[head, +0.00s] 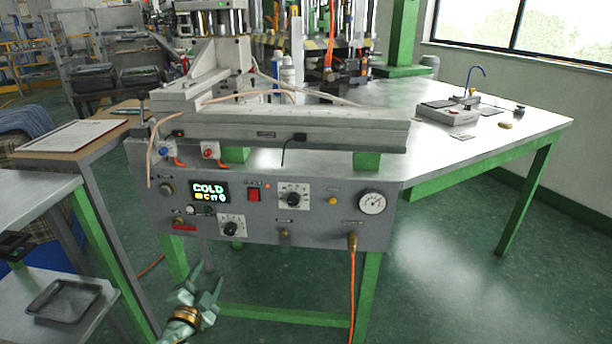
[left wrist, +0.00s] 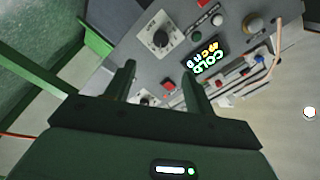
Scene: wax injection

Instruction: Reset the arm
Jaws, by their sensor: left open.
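My left gripper (head: 203,294) is low in front of the grey control panel (head: 325,222) of the wax injection machine, below its left part. Its two fingers are apart and nothing is between them. In the left wrist view the same open fingers (left wrist: 160,88) point toward the panel, with a knob (left wrist: 160,40) beyond them. The panel's display (head: 209,191) reads COLD, and it also shows in the left wrist view (left wrist: 206,58). A red switch (head: 254,194), several knobs and a round gauge (head: 372,202) are on the panel. My right gripper is not in view.
The green-legged metal table (head: 450,150) extends right and carries a small grey device (head: 447,114). A wooden-topped stand (head: 75,138) and a shelf with a metal tray (head: 62,301) stand at the left. An orange hose (head: 352,290) hangs from the panel. Floor at the right is clear.

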